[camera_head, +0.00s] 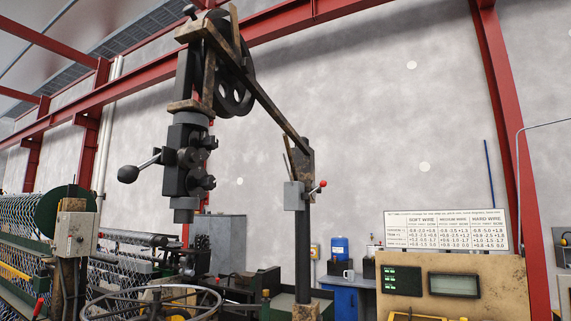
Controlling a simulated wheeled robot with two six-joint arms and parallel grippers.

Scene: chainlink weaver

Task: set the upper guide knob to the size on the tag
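A dark machine head (188,150) hangs in the upper left middle of the head view. A lever with a black ball end (128,174) sticks out from its left side. Several small dark round parts sit on the right side of the head; I cannot tell which part is the upper guide knob. A white chart (447,230) at the right has columns headed soft wire, medium wire and hard wire. I cannot make out a separate size tag. Neither of my grippers is in view.
A spoked handwheel (150,303) is at the bottom left. Chain-link mesh (22,221) and a grey box (76,234) stand at the left. A dark post (302,245) carries a small box with a red-knobbed lever (317,187). A tan console (497,285) has a display screen (453,285).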

